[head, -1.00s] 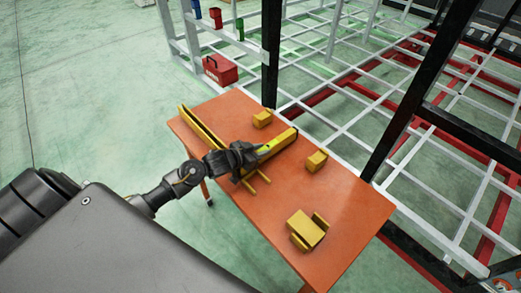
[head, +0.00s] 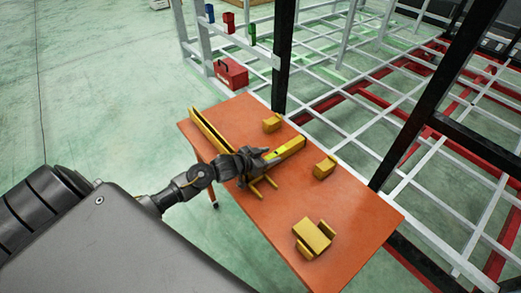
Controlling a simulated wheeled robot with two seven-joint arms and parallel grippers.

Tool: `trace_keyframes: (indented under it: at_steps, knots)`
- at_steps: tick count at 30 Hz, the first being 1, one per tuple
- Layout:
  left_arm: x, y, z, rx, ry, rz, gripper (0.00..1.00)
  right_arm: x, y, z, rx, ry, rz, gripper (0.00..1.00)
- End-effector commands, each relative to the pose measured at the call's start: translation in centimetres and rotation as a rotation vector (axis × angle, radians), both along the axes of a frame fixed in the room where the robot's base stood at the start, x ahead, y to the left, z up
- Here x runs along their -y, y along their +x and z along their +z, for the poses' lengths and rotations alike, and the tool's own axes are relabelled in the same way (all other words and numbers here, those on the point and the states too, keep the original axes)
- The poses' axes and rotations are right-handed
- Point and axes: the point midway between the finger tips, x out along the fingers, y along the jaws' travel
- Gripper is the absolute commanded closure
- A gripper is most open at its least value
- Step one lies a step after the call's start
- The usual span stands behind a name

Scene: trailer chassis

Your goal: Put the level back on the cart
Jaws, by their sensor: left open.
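The yellow level (head: 289,149) lies over the orange top of the cart (head: 345,245), between yellow blocks. Its near end is hidden behind my left gripper (head: 262,161). My left gripper is open, with its dark fingers at the near end of the level. I cannot tell whether the level rests fully on the top or touches the fingers. My right gripper is out of view.
A long yellow rail (head: 211,130) lies along the cart's left edge. Yellow blocks stand at the back (head: 271,124), right (head: 325,168) and front (head: 311,238). A red toolbox (head: 231,73) sits beyond the cart. A white and black frame (head: 385,150) stands close on the right.

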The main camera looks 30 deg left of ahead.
Motion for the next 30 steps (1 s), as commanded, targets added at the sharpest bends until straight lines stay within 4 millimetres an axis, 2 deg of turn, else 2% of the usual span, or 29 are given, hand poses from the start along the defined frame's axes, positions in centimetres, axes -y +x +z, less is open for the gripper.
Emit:
trace_keyframes:
  at_steps: [12, 16, 21, 30]
  knots:
    - [-2.5, -7.2, 2.6, -0.004, 0.003, -0.001, 0.51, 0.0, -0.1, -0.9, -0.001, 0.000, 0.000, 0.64]
    - [-3.2, -9.0, 3.4, -0.003, 0.003, -0.001, 0.51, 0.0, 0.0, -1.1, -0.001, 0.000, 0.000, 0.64]
    - [-3.6, -10.3, 4.0, -0.003, 0.001, 0.000, 0.51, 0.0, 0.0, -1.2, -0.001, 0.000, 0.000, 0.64]
    - [-3.7, -10.5, 4.2, -0.001, 0.000, 0.000, 0.51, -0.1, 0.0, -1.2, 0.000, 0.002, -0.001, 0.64]
